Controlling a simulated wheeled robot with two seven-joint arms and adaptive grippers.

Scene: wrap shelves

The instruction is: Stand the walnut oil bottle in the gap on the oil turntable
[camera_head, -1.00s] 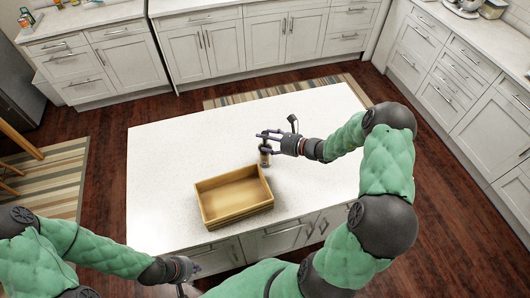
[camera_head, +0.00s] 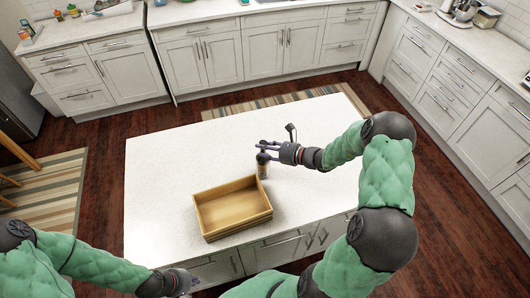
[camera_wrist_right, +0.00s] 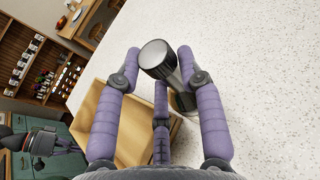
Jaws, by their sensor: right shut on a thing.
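A small dark bottle (camera_head: 263,166) stands or hangs just above the white island top, beside the back right corner of the wooden box; its label cannot be read. My right gripper (camera_head: 265,148) is shut on its upper part. In the right wrist view, the bottle's dark cap with a silver top (camera_wrist_right: 157,56) sits between the purple fingers (camera_wrist_right: 160,75). Whether its base touches the top cannot be told. My left gripper (camera_head: 186,282) is low at the island's front edge, and its fingers are too small to read. No turntable is visible.
An empty open wooden box (camera_head: 233,232) stands near the front of the white island top (camera_head: 165,165). The rest of the top is clear. In the right wrist view, wall shelves (camera_wrist_right: 35,60) with several bottles and jars stand across the room.

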